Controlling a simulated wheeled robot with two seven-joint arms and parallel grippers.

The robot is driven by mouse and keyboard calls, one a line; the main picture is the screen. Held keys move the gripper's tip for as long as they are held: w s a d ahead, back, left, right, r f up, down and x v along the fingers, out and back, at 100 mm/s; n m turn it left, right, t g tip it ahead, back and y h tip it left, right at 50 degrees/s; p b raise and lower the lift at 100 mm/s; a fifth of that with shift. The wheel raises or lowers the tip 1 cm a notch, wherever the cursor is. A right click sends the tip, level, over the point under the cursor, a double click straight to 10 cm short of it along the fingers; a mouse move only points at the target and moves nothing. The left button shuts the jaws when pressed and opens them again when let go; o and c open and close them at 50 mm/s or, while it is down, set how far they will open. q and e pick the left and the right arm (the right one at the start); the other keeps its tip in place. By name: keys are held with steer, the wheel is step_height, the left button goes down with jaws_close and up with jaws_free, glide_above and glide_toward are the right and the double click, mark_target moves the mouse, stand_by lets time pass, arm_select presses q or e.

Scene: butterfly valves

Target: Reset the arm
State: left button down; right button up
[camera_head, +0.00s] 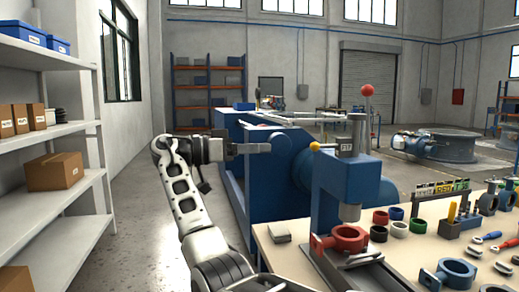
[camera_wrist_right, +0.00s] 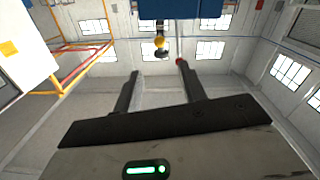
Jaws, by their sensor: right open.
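My right arm (camera_head: 190,205) rises from the bottom of the head view and bends at the top. Its right gripper (camera_head: 265,148) points to the right, in front of the blue machine and left of the blue press. In the right wrist view the two dark fingers (camera_wrist_right: 160,78) stand apart with nothing between them, so it is open and empty. My left gripper is in neither view.
The workbench (camera_head: 290,258) holds the blue press (camera_head: 346,178), a red valve ring (camera_head: 349,238), several coloured rings and tools. Behind the gripper stands a large blue machine (camera_head: 232,165). White shelves (camera_head: 70,205) with boxes line the left. Floor between shelves and machine is clear.

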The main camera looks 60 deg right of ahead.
steer(key=shift+f, duration=0.1)
stand_by(0.3)
steer(key=w+a+f+n+t+h+p, duration=0.1)
steer(key=w+a+f+n+t+h, duration=0.1)
steer(key=w+f+n+t, duration=0.5)
steer(key=w+a+f+n+t+h+p, duration=0.1)
steer(key=w+f+n+t+h, duration=0.25)
steer(key=f+n+t, duration=0.7)
steer(key=a+f+n+t+y+p, duration=0.1)
steer(key=a+f+n+t+y, duration=0.2)
steer(key=a+f, duration=0.45)
steer(key=a+f+n+t+y, duration=0.1)
steer(key=a+f+n+y, duration=0.35)
steer(key=f, duration=0.55)
steer(key=s+a+f+n+t+y+p, duration=0.1)
steer(key=s+a+f+y, duration=0.3)
steer(key=a, duration=0.3)
steer(key=s+a+f+n+t+y+p, duration=0.1)
steer(key=s+a+f+n+y, duration=0.1)
steer(key=s+a+f+y, duration=0.4)
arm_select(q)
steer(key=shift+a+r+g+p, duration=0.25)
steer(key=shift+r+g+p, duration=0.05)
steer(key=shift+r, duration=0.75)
arm_select(e)
steer(key=s+a+r+m+y, duration=0.1)
steer(key=s+a+r+y, duration=0.3)
steer(key=s+a, duration=0.6)
steer(key=a, duration=0.3)
steer(key=shift+c, duration=0.5)
